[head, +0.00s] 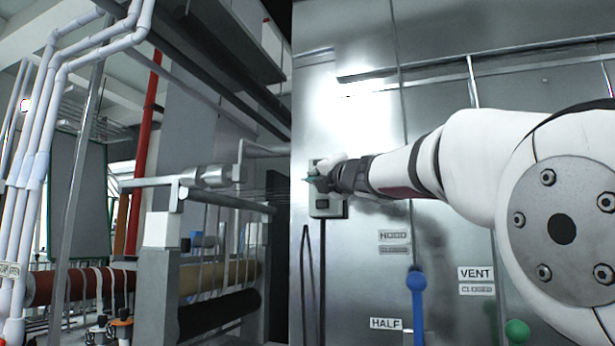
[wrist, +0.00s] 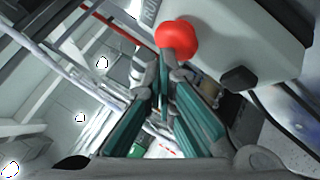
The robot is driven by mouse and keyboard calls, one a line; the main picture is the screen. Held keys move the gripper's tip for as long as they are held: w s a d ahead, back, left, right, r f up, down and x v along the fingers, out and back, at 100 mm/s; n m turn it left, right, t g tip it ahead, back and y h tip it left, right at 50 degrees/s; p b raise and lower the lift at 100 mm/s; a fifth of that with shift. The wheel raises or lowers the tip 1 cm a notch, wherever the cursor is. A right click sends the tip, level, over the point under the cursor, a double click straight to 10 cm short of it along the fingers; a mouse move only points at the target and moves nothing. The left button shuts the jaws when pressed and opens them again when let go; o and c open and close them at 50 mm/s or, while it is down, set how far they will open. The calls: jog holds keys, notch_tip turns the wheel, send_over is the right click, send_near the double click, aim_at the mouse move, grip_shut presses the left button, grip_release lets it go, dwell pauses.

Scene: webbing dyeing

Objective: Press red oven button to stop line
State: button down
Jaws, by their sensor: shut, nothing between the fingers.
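The red button (wrist: 177,38) is a rounded mushroom head on the side of a pale grey control box (wrist: 240,40) in the wrist view. My gripper (wrist: 164,82) is shut and empty, with its teal-padded fingers pointing at the button. The fingertips sit just below the button in the picture; I cannot tell if they touch it. In the head view my gripper (head: 312,179) is at the control box (head: 328,205) on the steel oven wall. The red button is hidden there behind my gripper and wrist.
The steel oven front (head: 380,140) fills the right side. A dark cable hangs under the box. Rollers and a frame (head: 215,195) stand at left.

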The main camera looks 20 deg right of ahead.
jog(key=shift+s, duration=0.1)
jog(key=shift+s+a, duration=0.55)
jog(key=shift+s, duration=0.15)
jog(key=shift+s+a+b, duration=0.35)
jog(key=shift+s+a, duration=0.4)
jog(key=shift+s, duration=0.3)
jog(key=shift+s+a+b, duration=0.35)
jog(key=shift+s+a, duration=0.4)
jog(key=shift+s, duration=0.25)
